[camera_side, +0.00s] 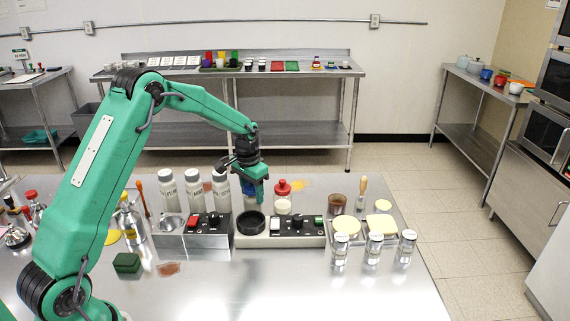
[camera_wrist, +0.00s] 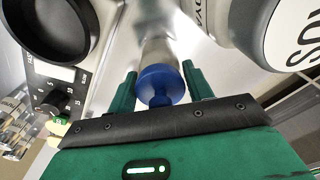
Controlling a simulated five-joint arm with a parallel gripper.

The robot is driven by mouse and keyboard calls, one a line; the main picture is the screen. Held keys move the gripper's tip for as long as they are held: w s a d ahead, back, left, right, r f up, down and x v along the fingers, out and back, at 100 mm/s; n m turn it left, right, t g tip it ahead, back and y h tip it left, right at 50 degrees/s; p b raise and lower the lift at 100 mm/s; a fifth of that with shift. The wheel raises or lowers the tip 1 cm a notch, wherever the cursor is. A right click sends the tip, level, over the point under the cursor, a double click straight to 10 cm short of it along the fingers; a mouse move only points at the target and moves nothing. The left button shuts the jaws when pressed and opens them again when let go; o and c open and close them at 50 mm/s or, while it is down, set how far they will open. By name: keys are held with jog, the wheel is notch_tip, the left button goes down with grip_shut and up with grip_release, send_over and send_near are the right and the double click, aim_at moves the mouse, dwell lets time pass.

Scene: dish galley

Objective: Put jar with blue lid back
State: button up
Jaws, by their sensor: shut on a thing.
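The jar with the blue lid (camera_side: 248,188) is mostly hidden by my gripper (camera_side: 259,194) in the side view. In the wrist view its round blue lid (camera_wrist: 158,86) sits between my two green fingers (camera_wrist: 160,82), with the pale jar body beyond it. My gripper is shut on the jar. It is behind the black round dish and to the right of the white bottles. I cannot tell whether the jar's base touches the table.
White bottles (camera_side: 193,190) stand close on the left, and a red-lidded jar (camera_side: 283,196) close on the right. A black dish (camera_side: 250,223) and a control box (camera_side: 297,227) lie in front. Several small clear jars (camera_side: 374,249) stand at the front right.

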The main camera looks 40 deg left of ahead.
jog(key=shift+f, duration=0.1)
jog(key=o, duration=1.3)
jog(key=r, duration=1.1)
jog(key=shift+s+r, duration=0.35)
jog(key=shift+r, duration=0.3)
